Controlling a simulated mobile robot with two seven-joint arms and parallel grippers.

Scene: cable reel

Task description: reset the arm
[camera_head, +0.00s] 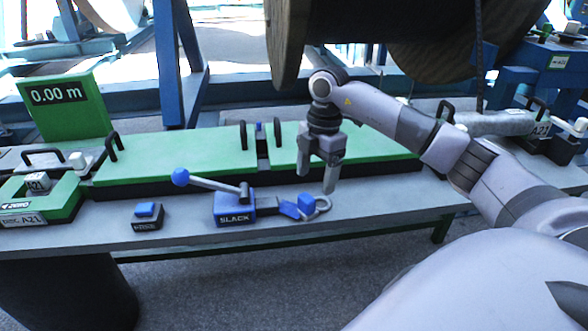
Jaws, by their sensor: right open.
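My right arm reaches in from the right side of the head view, over the workbench. My right gripper (317,180) points down with its two fingers apart and nothing between them. It is above the bench, just behind a metal ring with a blue block (307,203); whether a fingertip touches anything is unclear. My left arm and gripper are not in view.
On the bench (380,205) are a blue SLACK lever device (234,205) with a ball knob (180,177), a small blue-topped button box (147,215), and green panels with black handles (180,155). A green 0.00 m display (62,105) stands left. A large reel (290,40) hangs behind.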

